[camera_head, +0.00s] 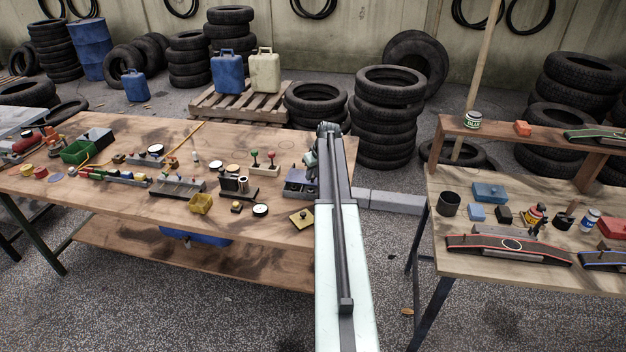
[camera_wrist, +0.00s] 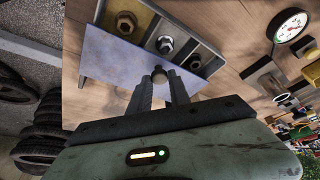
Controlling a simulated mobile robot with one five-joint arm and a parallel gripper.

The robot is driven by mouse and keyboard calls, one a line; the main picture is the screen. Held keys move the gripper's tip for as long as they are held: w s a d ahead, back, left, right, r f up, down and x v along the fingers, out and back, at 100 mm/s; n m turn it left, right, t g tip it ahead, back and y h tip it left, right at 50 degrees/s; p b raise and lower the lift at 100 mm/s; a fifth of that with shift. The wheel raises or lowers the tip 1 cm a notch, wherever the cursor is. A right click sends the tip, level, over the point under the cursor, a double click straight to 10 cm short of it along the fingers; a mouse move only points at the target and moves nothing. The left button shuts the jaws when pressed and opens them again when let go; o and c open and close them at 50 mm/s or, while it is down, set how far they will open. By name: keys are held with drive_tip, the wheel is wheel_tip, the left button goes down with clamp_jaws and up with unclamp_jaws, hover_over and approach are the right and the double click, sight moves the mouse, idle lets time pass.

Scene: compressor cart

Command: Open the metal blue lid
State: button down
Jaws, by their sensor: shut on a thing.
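The metal blue lid (camera_wrist: 112,62) is a flat blue-grey plate in the wrist view, beside a grey tray (camera_wrist: 188,30) whose compartments show bolts or nuts. My gripper (camera_wrist: 160,78) is shut on a small round knob at the lid's near side; the fingers cover part of it. I cannot tell whether the lid is raised or how it joins the tray. In the head view the bluish tray (camera_head: 299,184) stands at the workbench's right end, and my arm hides most of the gripper and part of the lid.
A gap separates the right-hand table (camera_head: 470,262). Tire stacks (camera_head: 388,115) stand behind.

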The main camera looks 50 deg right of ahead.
drive_tip(key=w+d, duration=0.2)
drive_tip(key=d, duration=0.1)
drive_tip(key=shift+d, duration=0.15)
drive_tip(key=c, duration=1.2)
unclamp_jaws()
drive_tip(key=shift+c, duration=0.2)
drive_tip(key=shift+r, duration=0.1)
drive_tip(key=p+v, duration=0.7)
drive_tip(key=shift+s+r, duration=0.2)
drive_tip(key=shift+r, duration=0.05)
